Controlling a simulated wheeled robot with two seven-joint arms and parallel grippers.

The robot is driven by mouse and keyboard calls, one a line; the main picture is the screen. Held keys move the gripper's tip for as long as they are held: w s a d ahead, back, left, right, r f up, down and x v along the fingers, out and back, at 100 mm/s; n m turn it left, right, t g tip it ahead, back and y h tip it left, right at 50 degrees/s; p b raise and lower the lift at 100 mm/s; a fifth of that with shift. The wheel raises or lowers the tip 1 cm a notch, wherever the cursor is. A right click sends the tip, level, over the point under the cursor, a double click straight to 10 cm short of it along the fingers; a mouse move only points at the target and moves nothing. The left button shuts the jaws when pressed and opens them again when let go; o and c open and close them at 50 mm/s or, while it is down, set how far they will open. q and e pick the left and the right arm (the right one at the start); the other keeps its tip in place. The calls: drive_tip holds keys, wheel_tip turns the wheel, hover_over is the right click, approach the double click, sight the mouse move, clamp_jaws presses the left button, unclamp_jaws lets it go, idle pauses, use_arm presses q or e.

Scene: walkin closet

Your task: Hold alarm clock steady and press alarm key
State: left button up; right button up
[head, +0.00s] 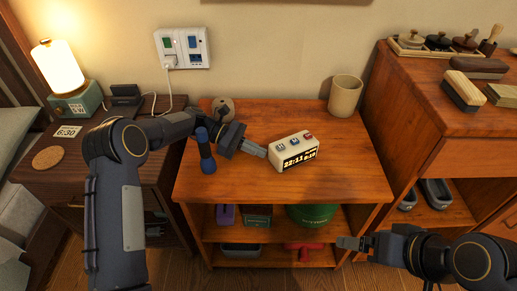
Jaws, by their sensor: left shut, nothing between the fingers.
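The white alarm clock (284,157) stands upright on the wooden cabinet top, its dark lit display facing the front right. Its top carries small blue-marked keys (281,145) and a red key (308,136) at the right end. My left gripper (264,153) is shut and empty, its tips close to the clock's left end. I cannot tell whether they touch it. My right gripper (342,242) is low at the front, below the cabinet top and away from the clock. Its opening is not clear.
A round grey-brown object (222,110) sits behind my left arm. A beige cup (345,96) stands at the back right. The cabinet top (340,170) right of the clock is clear.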

use_arm(q)
drive_tip(key=o, duration=1.5)
drive_tip(key=shift+o, duration=0.4)
